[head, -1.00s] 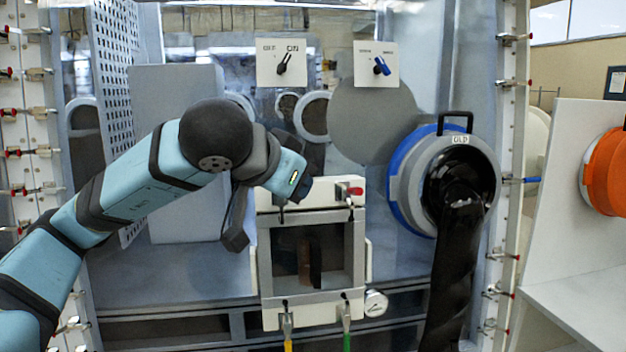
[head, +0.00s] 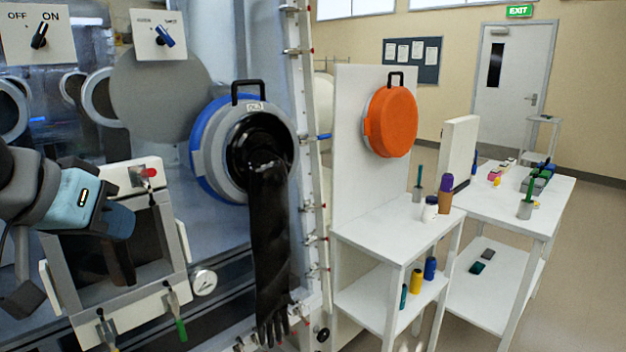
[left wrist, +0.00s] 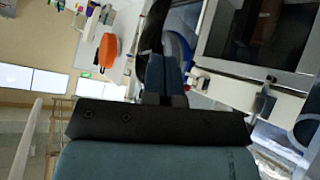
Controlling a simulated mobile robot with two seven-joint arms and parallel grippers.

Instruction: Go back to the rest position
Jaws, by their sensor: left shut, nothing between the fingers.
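My left arm comes in from the left in the head view. Its dark gripper (head: 118,222) points right, in front of the upper part of the square transfer hatch (head: 178,290). In the left wrist view the two dark fingers (left wrist: 164,78) are together with nothing between them. The hatch frame (left wrist: 250,72) shows at the right of that view, beside the fingers and apart from them in the picture. I cannot judge the depth gap to the hatch. My right gripper is in neither view.
A glove port (head: 210,150) with a hanging black glove (head: 270,250) is right of the hatch. A shelf stand (head: 385,235) with an orange round cover (head: 390,122) and bottles stands farther right. Beyond it are a white table (head: 540,205) and open floor (head: 590,290).

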